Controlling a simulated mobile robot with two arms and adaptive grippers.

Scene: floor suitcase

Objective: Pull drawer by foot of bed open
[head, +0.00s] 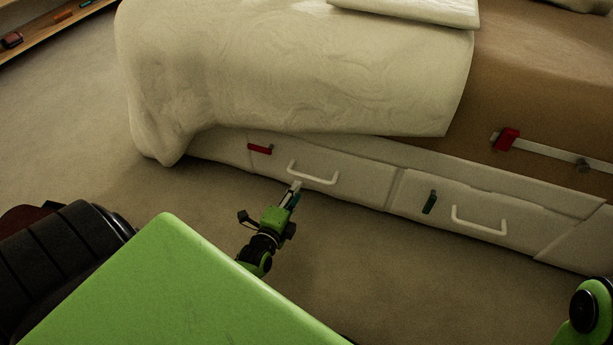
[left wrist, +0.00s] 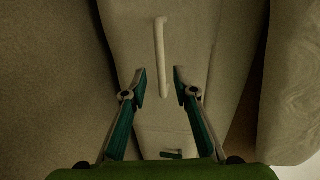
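The bed's pale base holds two drawers with white bar handles. The left drawer (head: 355,182), near the foot end, looks shut, and its handle (head: 313,178) faces the floor space. The same handle shows in the left wrist view (left wrist: 159,50), running up and down. My left gripper (head: 297,187) is in front of this drawer, close to the left end of the handle. In the left wrist view my left gripper (left wrist: 160,80) has its fingers apart, with one end of the handle between them in the picture. Contact cannot be told. My right gripper is not in view.
The other drawer, with its handle (head: 480,222), is to the right and looks shut. A red piece (head: 260,149) and a dark green piece (head: 430,202) are on the base. A blanket (head: 300,75) hangs above. The carpet in front is clear.

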